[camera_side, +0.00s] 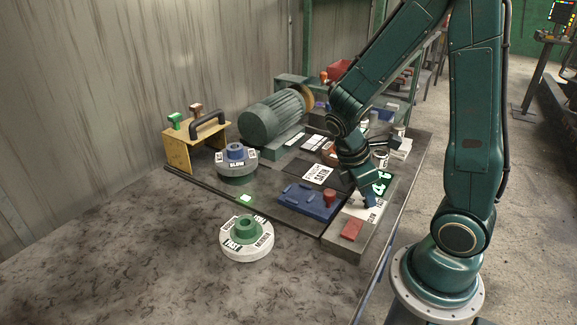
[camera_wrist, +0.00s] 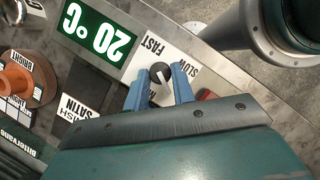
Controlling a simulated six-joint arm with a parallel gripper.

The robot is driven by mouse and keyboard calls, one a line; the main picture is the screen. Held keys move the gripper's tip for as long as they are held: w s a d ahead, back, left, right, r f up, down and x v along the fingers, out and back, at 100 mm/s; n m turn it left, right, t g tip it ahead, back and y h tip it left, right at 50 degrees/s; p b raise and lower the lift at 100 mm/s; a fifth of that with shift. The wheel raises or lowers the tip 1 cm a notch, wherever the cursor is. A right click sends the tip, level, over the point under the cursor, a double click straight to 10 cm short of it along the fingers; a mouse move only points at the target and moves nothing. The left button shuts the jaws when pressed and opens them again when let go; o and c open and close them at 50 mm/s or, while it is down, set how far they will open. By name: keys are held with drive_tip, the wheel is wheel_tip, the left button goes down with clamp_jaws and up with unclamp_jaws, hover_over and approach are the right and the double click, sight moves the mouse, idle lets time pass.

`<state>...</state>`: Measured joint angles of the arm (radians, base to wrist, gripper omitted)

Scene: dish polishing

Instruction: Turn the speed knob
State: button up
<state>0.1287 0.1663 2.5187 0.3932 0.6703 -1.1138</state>
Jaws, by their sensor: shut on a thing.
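The speed knob (camera_wrist: 161,71) is a small dark round knob with a white pointer line, in the wrist view. It sits on a white label plate (camera_wrist: 141,58) printed FAST and SLOW; another word is partly hidden. My gripper (camera_wrist: 160,77) has its two blue fingers on either side of the knob, shut on it. In the side view my gripper (camera_side: 363,193) reaches down to the control panel (camera_side: 337,240) at the bench's right end. The fingers hide the knob there.
A green 20°C display (camera_wrist: 99,34) is beside the label plate. In the side view a red block (camera_side: 352,229) and a blue tray (camera_side: 303,202) are close to my gripper. A motor (camera_side: 272,118) and two round labelled pieces, blue-topped (camera_side: 237,168) and green-topped (camera_side: 247,245), stand farther left.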

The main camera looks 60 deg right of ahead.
idle(0.3)
drive_tip(key=o, duration=1)
drive_tip(key=shift+w+r, duration=0.1)
drive_tip(key=shift+r, duration=0.05)
drive_tip(key=v, duration=1.3)
drive_tip(key=shift+a+r, duration=0.2)
drive_tip(key=shift+r, duration=0.1)
drive_tip(key=s+a+r+m+t+y, duration=0.3)
drive_tip(key=s+a+r+m+t, duration=0.1)
drive_tip(key=a+m+t, duration=0.3)
drive_tip(key=shift+s+r+m+t, duration=0.4)
drive_tip(key=shift+s+m+t, duration=0.2)
drive_tip(key=shift+m+t, duration=0.35)
